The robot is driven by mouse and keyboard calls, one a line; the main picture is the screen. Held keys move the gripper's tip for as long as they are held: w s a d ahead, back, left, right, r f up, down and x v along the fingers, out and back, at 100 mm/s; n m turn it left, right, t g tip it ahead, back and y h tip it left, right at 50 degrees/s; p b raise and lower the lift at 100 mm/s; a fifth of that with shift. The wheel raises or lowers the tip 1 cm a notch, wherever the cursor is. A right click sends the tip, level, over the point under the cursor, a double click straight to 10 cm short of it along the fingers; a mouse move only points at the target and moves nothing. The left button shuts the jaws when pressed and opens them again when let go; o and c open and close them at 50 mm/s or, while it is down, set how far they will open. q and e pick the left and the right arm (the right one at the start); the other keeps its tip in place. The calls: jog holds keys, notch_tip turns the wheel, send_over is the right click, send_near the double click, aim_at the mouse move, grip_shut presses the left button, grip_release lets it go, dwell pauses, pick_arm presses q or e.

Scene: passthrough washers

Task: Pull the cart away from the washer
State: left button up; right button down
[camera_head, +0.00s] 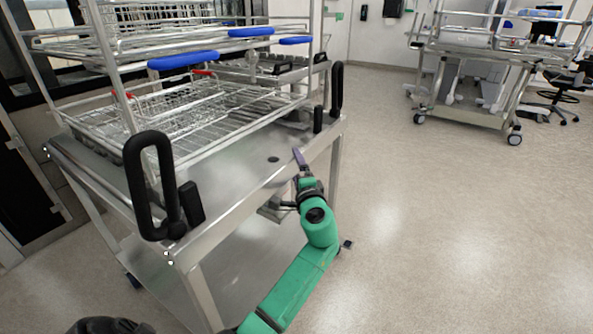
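The steel cart (240,180) stands at the left and centre of the head view, with a flat top and a lower shelf. A large black loop handle (140,190) rises at its near left corner and another black handle (337,88) at its right corner. My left gripper (299,160), on a green arm, is at the cart's front edge between the two handles. Its purple fingertip overlaps the edge in view; I cannot tell if it touches or how far the fingers are apart. The washer (22,190) is behind the cart at left, partly hidden. My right gripper is out of view.
A wire rack (185,125) with blue-handled shelves is on or behind the cart top. A second wheeled cart (470,85) stands at the back right beside an office chair (560,95). The floor (440,220) to the right is clear.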

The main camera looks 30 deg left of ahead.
pick_arm(q)
jog(key=shift+w, duration=0.1)
jog(key=shift+s+d+f, duration=0.15)
jog(key=shift+s+d, duration=0.25)
jog(key=shift+d, duration=0.05)
jog(key=v, duration=1.3)
jog(key=shift+d+p, duration=0.2)
jog(key=shift+p, duration=0.1)
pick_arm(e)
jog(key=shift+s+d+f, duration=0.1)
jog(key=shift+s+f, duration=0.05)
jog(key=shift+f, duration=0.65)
pick_arm(q)
jog(key=shift+s, duration=0.1)
